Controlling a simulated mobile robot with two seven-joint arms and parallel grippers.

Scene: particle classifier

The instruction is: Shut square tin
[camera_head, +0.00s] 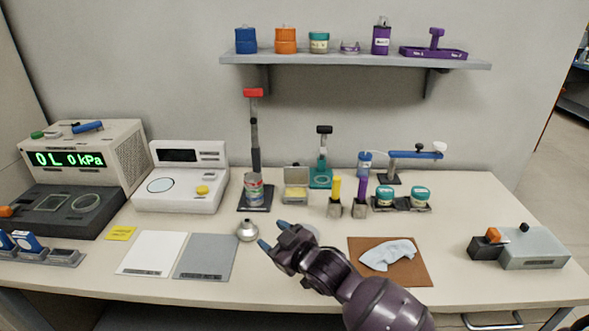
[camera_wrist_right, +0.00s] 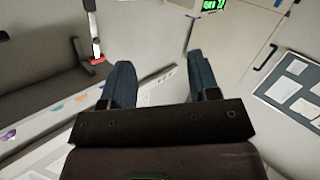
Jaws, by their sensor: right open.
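The square tin (camera_head: 296,196) stands near the back middle of the bench in the head view. Its lid (camera_head: 297,172) appears raised at the back, and something yellow shows inside. My right gripper (camera_head: 272,235) is in front of the tin and lower left of it in the head view, apart from it. Its two blue fingertips are spread with nothing between them. The right wrist view also shows the open right gripper (camera_wrist_right: 160,75), empty; the tin cannot be made out there. My left gripper is not in view.
A round silvery vessel (camera_head: 247,231) stands close to the right fingertips. A printed can (camera_head: 254,190) stands left of the tin, and a green stand (camera_head: 321,178) right of it. A brown mat with cloth (camera_head: 420,270) lies right of my arm. A wall shelf (camera_head: 350,62) hangs above.

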